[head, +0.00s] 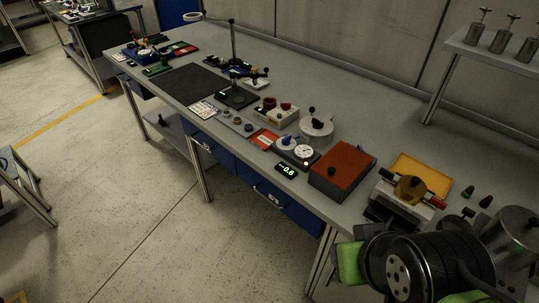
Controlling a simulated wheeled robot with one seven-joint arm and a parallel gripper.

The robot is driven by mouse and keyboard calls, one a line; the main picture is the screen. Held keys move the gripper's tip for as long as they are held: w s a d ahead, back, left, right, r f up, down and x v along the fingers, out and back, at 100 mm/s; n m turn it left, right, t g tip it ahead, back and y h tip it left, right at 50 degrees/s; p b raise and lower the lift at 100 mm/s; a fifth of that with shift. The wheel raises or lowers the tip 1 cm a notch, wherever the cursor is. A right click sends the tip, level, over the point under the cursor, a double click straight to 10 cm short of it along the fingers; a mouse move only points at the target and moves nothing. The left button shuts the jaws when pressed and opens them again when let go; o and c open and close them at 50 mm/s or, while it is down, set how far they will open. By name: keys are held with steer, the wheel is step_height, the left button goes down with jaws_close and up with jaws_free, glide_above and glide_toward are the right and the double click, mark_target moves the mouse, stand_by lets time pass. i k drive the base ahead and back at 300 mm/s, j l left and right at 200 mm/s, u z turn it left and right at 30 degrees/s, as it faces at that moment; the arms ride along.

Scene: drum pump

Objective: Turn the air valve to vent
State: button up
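A blue handle (286,141), which looks like the air valve, sits on a dark base with a white round dial gauge (304,152). The handle is too small here to tell which way it points. A black display (287,170) in front of the gauge reads about -0.6 in green digits. A pale round drum (316,124) with a black knob on top stands just behind the valve. My gripper's fingers do not show; only black and green parts of my arm fill the lower right corner, well apart from the valve.
A red-brown box (342,171) stands right of the gauge. A red card (264,139) lies to its left, beside a control box (276,113) with red knobs. A vise-like fixture (406,190) and a yellow tray (422,176) are farther right. The bench's back strip is clear.

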mark_target(285, 140)
steer(key=j, duration=0.4)
steer(key=i+j+u, duration=0.2)
steer(key=j, duration=0.3)
steer(key=i+j+u, duration=0.15)
steer(key=i+j, duration=0.25)
steer(key=i+l+u, duration=0.25)
steer(key=i+l, duration=0.45)
steer(key=i, duration=0.05)
